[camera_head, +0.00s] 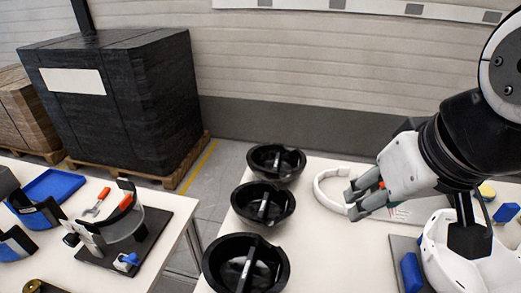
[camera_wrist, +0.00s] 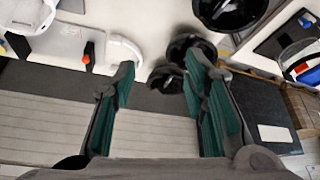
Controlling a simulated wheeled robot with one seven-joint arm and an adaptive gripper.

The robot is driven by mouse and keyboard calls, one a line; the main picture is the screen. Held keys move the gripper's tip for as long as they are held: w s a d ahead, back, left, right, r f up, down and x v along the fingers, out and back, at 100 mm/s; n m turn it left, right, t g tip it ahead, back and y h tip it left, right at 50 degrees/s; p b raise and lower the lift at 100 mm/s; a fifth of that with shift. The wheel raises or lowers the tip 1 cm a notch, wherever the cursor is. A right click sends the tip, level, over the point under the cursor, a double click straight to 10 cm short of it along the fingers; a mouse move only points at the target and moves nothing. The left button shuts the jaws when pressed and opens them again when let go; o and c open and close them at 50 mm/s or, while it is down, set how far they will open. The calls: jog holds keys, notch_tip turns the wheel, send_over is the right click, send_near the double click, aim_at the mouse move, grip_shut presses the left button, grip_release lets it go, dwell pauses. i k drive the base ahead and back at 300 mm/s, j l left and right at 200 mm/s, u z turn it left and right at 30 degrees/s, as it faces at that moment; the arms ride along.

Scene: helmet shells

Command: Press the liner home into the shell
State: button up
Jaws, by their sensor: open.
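My gripper (camera_head: 354,201) is open and empty, held above the table, with its fingers pointing left in the head view. A white open band (camera_head: 327,191) lies on the table just beyond the fingers. In the wrist view the white band (camera_wrist: 124,48) shows by the left finger. A white helmet shell (camera_head: 447,262) sits at the lower right, partly behind my arm and cut by the frame. Three black bowl-shaped pieces (camera_head: 234,275) (camera_head: 247,204) (camera_head: 265,160), each with a bar across its opening, stand in a row left of the gripper. I cannot tell which piece is the liner.
A second table at the left holds a fixture on a black plate (camera_head: 105,278), a blue tray (camera_head: 52,186) and an orange-handled tool (camera_head: 97,203). A gap separates the tables. A black-wrapped pallet load (camera_head: 145,115) stands behind. Blue blocks (camera_head: 411,272) lie near the white shell.

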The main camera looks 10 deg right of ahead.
aim_at(447, 271)
jog(key=i+j+u, duration=0.15)
jog(key=u, duration=0.5)
jog(key=k+j, duration=0.15)
jog(key=j, duration=0.2)
jog(key=k+j+z, duration=0.1)
jog(key=j, duration=0.3)
jog(key=k+j, duration=0.25)
jog(key=j+z, duration=0.05)
jog(key=j, duration=0.05)
